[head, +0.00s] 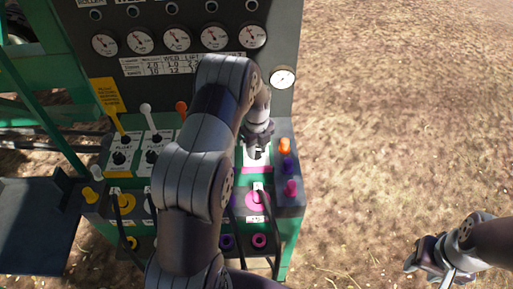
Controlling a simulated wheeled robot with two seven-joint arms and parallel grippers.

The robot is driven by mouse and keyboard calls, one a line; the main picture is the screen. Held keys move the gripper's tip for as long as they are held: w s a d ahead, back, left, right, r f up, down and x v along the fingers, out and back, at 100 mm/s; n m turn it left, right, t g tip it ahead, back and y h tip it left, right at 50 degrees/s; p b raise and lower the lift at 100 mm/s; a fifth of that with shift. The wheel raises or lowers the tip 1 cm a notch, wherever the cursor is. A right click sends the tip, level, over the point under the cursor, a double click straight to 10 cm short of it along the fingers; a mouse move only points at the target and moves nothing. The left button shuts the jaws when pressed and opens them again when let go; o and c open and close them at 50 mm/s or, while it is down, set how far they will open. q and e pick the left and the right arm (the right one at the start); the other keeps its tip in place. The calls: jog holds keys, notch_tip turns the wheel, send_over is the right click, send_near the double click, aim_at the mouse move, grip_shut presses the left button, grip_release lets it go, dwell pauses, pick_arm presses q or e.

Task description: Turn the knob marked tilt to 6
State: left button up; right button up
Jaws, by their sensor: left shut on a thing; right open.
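The control panel (130,181) has a row of black knobs on white dial plates; two show at the left, a left one (119,157) and another beside it (152,157). My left gripper (257,150) points down and is shut on a knob at the panel's right part. The gripper mostly hides that knob, and its white and magenta dial plate (258,170) shows just below. The dial numbers and the word tilt are too small to read. My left arm covers the middle of the panel. My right gripper (432,260) is open and empty over the ground at lower right.
Orange (284,145), purple (289,165) and magenta (291,187) pegs stand right of my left gripper. Several gauges (177,39) line the upright board. Bare ground lies right.

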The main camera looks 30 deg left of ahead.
aim_at(257, 149)
pick_arm(q)
jog(key=o, duration=1.1)
jog(key=shift+c, duration=0.2)
jog(key=shift+r, duration=0.15)
notch_tip(257, 149, up, 8)
jog(key=shift+f+b, duration=0.25)
jog(key=shift+b, duration=0.7)
notch_tip(257, 149, up, 5)
jog(key=shift+p, duration=1.25)
